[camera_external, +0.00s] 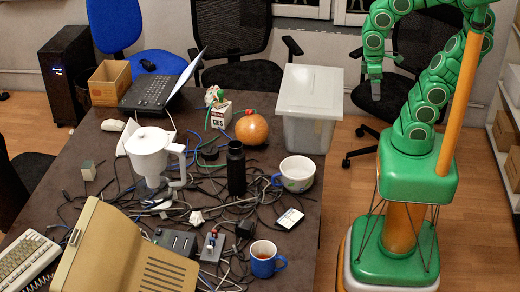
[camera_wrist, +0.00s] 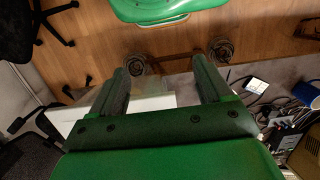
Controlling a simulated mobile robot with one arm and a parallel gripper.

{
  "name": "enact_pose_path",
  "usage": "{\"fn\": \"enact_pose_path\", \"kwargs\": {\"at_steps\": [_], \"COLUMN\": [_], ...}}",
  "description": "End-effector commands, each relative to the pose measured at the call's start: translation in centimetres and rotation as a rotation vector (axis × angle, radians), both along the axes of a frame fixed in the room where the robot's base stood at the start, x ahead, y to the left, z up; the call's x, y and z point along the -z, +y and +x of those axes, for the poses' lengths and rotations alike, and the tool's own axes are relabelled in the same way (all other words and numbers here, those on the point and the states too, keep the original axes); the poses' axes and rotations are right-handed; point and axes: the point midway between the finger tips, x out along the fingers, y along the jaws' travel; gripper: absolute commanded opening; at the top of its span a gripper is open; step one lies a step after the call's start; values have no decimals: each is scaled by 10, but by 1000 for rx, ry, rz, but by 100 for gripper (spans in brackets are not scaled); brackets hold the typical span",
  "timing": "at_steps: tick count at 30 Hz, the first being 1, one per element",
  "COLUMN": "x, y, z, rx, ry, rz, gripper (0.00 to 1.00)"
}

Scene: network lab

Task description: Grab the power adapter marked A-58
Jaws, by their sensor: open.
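No marking A-58 is readable in either view. A black block that looks like a power adapter (camera_external: 245,229) lies among the cables on the table, left of a small card-like device. A small grey-beige block (camera_external: 88,170) sits at the table's left side; I cannot tell whether it is an adapter. My gripper (camera_external: 375,88) hangs in the air right of the table, beyond the white bin. In the wrist view my gripper (camera_wrist: 178,60) has its two fingers apart, with nothing held between them.
The lidded bin (camera_external: 307,105) stands at the table's right edge, nearest my gripper. A black bottle (camera_external: 236,170), white pot (camera_external: 297,174), blue mug (camera_external: 264,262), pitcher (camera_external: 150,155) and orange ball (camera_external: 252,129) crowd the table (camera_external: 110,203). Tangled cables cover its middle.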

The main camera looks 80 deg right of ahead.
Motion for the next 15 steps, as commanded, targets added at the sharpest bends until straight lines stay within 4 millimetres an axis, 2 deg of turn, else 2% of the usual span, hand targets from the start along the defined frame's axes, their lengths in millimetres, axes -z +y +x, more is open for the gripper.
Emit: {"fn": "enact_pose_path", "kwargs": {"at_steps": [9,11,15], "x": [0,-1,-4], "y": [1,2,7], "z": [4,9,34], "rx": [0,3,16], "ry": [1,1,-7], "rz": [-1,-2,-9], "gripper": [77,77,77]}}
